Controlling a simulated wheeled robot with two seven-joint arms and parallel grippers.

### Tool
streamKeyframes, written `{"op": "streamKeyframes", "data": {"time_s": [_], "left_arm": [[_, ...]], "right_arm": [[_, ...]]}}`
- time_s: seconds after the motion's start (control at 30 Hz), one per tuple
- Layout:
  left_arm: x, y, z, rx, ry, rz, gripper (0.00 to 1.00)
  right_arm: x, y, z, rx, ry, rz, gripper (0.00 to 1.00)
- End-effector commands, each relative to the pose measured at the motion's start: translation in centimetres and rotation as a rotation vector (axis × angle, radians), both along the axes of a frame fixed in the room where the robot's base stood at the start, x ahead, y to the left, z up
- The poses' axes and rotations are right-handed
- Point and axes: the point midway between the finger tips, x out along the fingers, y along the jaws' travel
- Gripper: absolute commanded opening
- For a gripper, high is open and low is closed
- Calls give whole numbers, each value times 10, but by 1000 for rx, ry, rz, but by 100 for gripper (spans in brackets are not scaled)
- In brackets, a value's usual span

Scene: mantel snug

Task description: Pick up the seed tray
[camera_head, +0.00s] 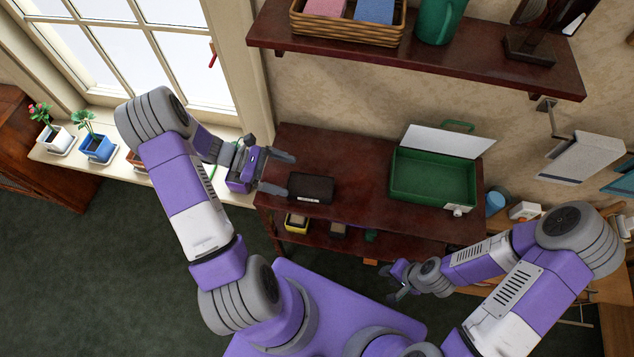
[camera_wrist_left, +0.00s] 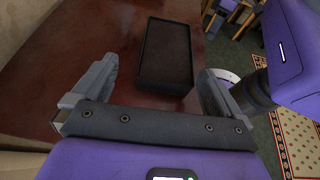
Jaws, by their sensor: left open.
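The seed tray (camera_head: 311,188) is a small dark rectangular tray on the left part of the dark red-brown table (camera_head: 345,150). It also shows in the left wrist view (camera_wrist_left: 165,55), lying ahead of the fingers and between their lines. My left gripper (camera_head: 287,174) is open and empty, with its fingertips pointing at the tray's left end from a short distance. The same gripper shows in the left wrist view (camera_wrist_left: 158,85), one finger on each side. My right gripper (camera_head: 391,284) is low in front of the table, its fingers apart and empty.
An open green case (camera_head: 430,180) with a raised lid stands on the table's right part. A wall shelf (camera_head: 415,62) with a basket (camera_head: 348,30) and green mug (camera_head: 438,20) hangs above. Potted plants (camera_head: 97,148) stand on the windowsill at left. Table between tray and case is clear.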

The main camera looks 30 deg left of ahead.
Motion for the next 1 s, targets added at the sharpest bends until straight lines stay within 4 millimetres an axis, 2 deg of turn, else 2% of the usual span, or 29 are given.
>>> {"op": "streamKeyframes", "data": {"time_s": [0.03,0.17,0.63,0.97,1.0], "left_arm": [[0,0,-6,1,-1,0,100],[2,-7,-11,2,0,-4,100],[17,-64,-28,1,0,-7,100],[19,-70,-30,3,0,-5,100],[19,-70,-30,3,0,-5,94]], "right_arm": [[-1,0,-6,0,2,1,34],[-1,0,-9,0,1,0,34],[0,0,-25,0,0,0,34],[0,0,-26,0,0,0,34],[0,0,-26,0,0,0,34]]}}
